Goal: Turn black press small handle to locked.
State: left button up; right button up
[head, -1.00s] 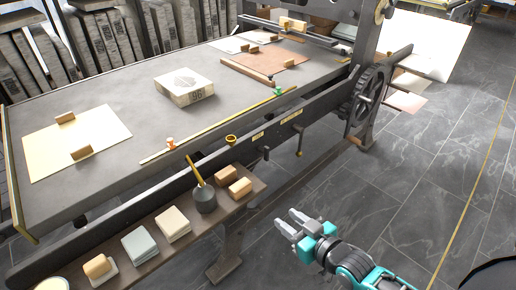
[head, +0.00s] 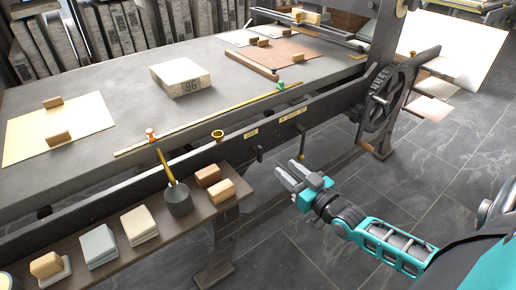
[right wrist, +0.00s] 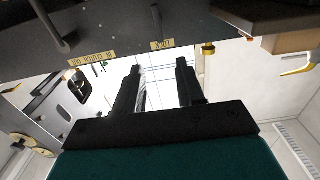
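The black press (head: 230,153) has a long dark side rail. A small black handle (head: 259,154) hangs from the rail by a small brass label (head: 251,133). A longer lever with a brass tip (head: 301,145) hangs to its right by a longer label (head: 293,115). My right gripper (head: 284,178) is in front of and below the rail, apart from both levers. In the right wrist view my right gripper (right wrist: 158,75) has its fingers apart with nothing between them. My left gripper is out of view.
A side shelf (head: 108,207) with a dark pot (head: 178,200) and several blocks is left of my right gripper. A spoked wheel (head: 381,98) is on the right end of the press. Open tiled floor (head: 400,170) lies right of the press.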

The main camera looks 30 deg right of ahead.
aim_at(262, 149)
jog(key=w+b, duration=0.1)
jog(key=w, duration=0.3)
jog(key=w+b, duration=0.1)
jog(key=w, duration=0.2)
jog(key=w+a+b, duration=0.1)
jog(key=w, duration=0.3)
jog(key=shift+w+b, duration=0.3)
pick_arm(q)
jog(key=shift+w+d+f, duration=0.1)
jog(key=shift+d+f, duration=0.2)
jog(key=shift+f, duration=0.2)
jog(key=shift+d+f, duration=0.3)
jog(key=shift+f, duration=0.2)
pick_arm(e)
jog(key=shift+w, duration=0.45)
jog(key=shift+c, duration=0.4)
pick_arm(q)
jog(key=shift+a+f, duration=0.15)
pick_arm(e)
grip_shut()
